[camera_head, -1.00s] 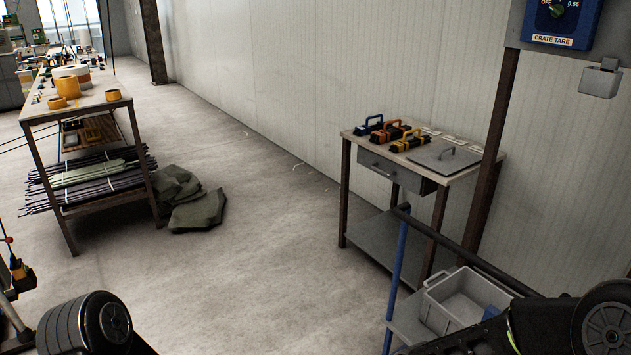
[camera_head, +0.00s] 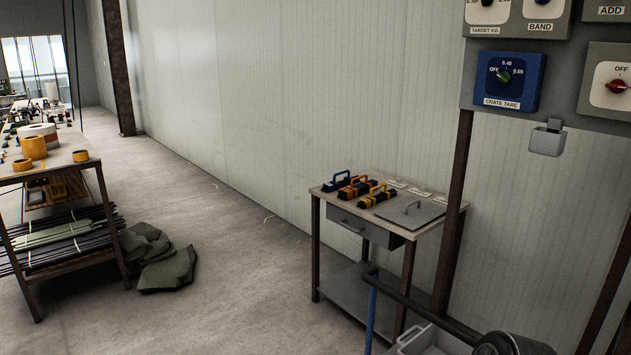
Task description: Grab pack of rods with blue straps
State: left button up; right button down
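All are at a distance from me.
The small table (camera_head: 428,231) has a drawer, a grey lid with a handle and a lower shelf. A cart with a dark bar, blue post and grey crate (camera_head: 425,341) stands in front of it. A workbench (camera_head: 75,157) and green sacks (camera_head: 160,262) are left. Floor between is clear.

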aim_at(327, 187)
jog(key=i+z, duration=0.1)
jog(key=z, duration=0.3)
jog(key=j+z, duration=0.1)
jog(key=z, duration=0.35)
jog(key=i+j+z, duration=0.1)
jog(key=z, duration=0.3)
jog(key=i+j+z, duration=0.2)
jog(key=j, duration=0.2)
jog(key=i+j+z, duration=0.25)
jog(key=j, duration=0.2)
jog(key=j+z, duration=0.2)
jog(key=j, duration=0.3)
jog(key=i+j+z, duration=0.25)
jog(key=j, duration=0.25)
jog(key=j+z, duration=0.2)
jog(key=j, duration=0.3)
jog(key=i+j, duration=0.1)
jog(key=j, duration=1.45)
jog(key=j+z, duration=0.15)
jog(key=j, duration=1.4)
jog(key=i, duration=0.05)
